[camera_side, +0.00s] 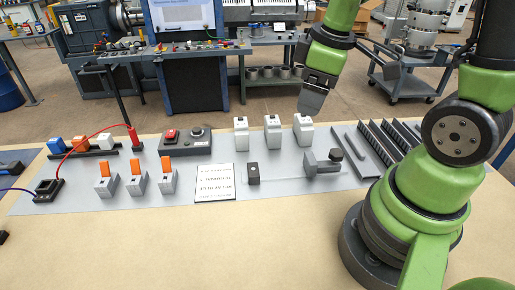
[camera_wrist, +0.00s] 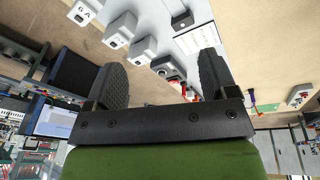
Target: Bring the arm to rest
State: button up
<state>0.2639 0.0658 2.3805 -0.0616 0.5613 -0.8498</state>
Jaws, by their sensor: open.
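My gripper (camera_side: 312,100) hangs in the air above the back edge of the workbench, behind and above the white modules. In the wrist view my gripper (camera_wrist: 163,80) shows two dark ribbed fingers spread wide apart with nothing held between them. Beyond the fingers the wrist view shows white modules (camera_wrist: 120,30), a printed card (camera_wrist: 195,38) and a small dark block (camera_wrist: 181,19). The gripper touches nothing that I can see.
On the grey mat (camera_side: 120,205) stand orange-topped modules (camera_side: 135,178), a control box with a red button (camera_side: 187,138), white modules (camera_side: 273,133), a dark clamp-like part (camera_side: 322,163) and slotted rails (camera_side: 385,142). The tan front of the bench (camera_side: 200,250) is clear.

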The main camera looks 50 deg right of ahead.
jog(key=s+a+r+m+t+y, duration=0.2)
jog(key=s+a+r+m+t, duration=0.2)
jog(key=s+a+r+m, duration=0.3)
notch_tip(320, 180, up, 4)
jog(key=shift+s+a+f+m+t, duration=0.1)
jog(key=shift+s+a+m+t, duration=0.25)
jog(key=shift+a+m, duration=0.2)
